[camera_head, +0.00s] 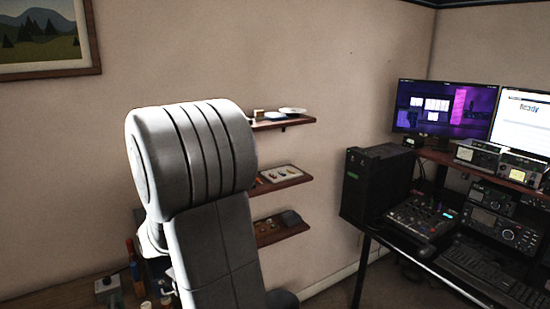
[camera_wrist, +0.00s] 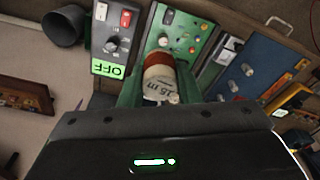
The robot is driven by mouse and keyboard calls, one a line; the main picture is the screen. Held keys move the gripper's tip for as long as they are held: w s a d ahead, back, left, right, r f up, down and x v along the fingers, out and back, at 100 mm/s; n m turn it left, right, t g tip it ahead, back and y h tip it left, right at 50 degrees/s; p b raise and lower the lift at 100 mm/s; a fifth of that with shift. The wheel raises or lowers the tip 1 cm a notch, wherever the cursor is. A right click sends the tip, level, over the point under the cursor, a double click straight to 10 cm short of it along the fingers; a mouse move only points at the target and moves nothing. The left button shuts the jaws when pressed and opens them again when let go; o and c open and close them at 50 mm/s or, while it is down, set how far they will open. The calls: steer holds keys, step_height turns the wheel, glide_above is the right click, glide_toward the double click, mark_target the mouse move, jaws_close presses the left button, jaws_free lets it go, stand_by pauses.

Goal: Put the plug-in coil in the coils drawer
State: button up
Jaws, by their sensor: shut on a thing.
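The plug-in coil (camera_wrist: 160,84) is a pale cylinder with a reddish-brown winding band and a "15 m" label, seen in the wrist view. My gripper (camera_wrist: 160,78) is shut on it, with one green finger on each side. Beyond the coil is a green panel (camera_wrist: 176,28) with knobs; I cannot tell whether the coil touches it. In the head view my arm hides the gripper and the coil. I cannot make out a coils drawer in either view.
A grey switch box (camera_wrist: 115,36) with an "OFF" label stands left of the green panel, and a blue panel (camera_wrist: 247,68) stands right. A dark cup-like cylinder (camera_wrist: 64,25) is at the upper left. Wall shelves (camera_head: 284,180) and a radio desk (camera_head: 440,225) lie right of my arm.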

steer(key=w+d+f+m+h, duration=0.1)
steer(key=w+d+f+m, duration=0.6)
steer(key=d, duration=0.4)
steer(key=w+d+f+m, duration=0.4)
steer(key=d+f, duration=0.5)
steer(key=d, duration=0.1)
step_height(320, 180, down, 10)
steer(key=b, duration=1)
steer(key=shift+f+t, duration=0.15)
steer(key=shift+t, duration=0.15)
